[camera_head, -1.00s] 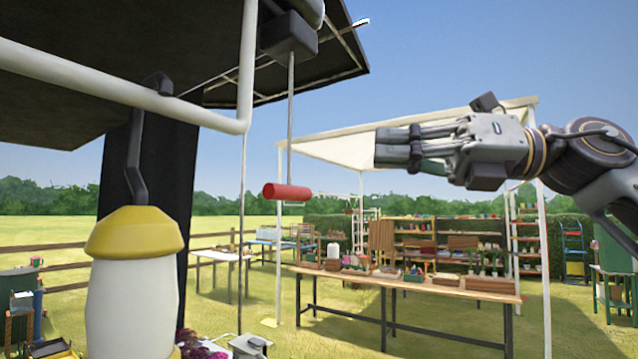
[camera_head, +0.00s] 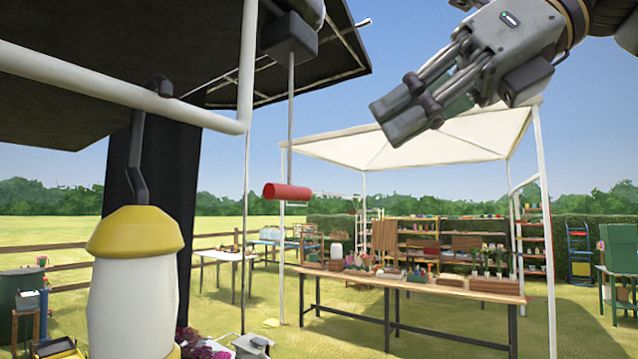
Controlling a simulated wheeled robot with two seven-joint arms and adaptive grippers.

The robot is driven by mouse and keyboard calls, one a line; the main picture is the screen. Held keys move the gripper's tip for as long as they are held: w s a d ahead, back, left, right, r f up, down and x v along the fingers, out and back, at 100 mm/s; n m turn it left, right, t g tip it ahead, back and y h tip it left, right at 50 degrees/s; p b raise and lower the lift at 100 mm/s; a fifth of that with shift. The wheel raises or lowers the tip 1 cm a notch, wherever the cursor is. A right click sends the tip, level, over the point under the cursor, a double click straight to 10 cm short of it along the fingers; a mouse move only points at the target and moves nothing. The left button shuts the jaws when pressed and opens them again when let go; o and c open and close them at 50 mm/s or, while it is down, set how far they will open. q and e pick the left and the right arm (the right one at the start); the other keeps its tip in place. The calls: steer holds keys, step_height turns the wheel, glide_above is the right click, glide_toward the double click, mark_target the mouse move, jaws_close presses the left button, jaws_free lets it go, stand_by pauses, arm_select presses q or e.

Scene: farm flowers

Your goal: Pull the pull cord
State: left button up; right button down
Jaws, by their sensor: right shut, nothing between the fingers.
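The pull cord (camera_head: 291,110) hangs straight down from a dark box (camera_head: 289,36) under the black canopy. Its red cylindrical handle (camera_head: 286,191) lies level at the lower end. My right gripper (camera_head: 397,106) comes in from the upper right. It is shut and empty, its fingers pointing down and left. In the picture it is above and to the right of the red handle, apart from it and the cord. My left gripper is not in view.
A white pipe frame (camera_head: 120,93) and a yellow-and-white lantern-like thing (camera_head: 135,285) on a hook fill the near left. A wooden table (camera_head: 410,286) with pots and a white canopy (camera_head: 430,140) stand farther back. Open air surrounds the handle.

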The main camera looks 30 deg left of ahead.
steer(key=shift+s+d+r+t+h, duration=0.25)
steer(key=shift+s+d+t+h, duration=0.1)
steer(key=shift+d+t, duration=0.1)
steer(key=shift+s+d+r+t+h, duration=0.25)
steer(key=shift+s+d+t+h, duration=0.1)
steer(key=shift+d+t, duration=0.1)
steer(key=shift+a, duration=0.1)
steer(key=p, duration=0.3)
glide_toward(289, 193)
steer(key=w+x, duration=0.1)
steer(key=x, duration=0.6)
steer(key=shift+w+d+f, duration=0.15)
steer(key=shift+d+f, duration=0.15)
steer(key=shift+f, duration=0.05)
steer(key=shift+f+b, duration=0.1)
steer(key=shift+b, duration=0.25)
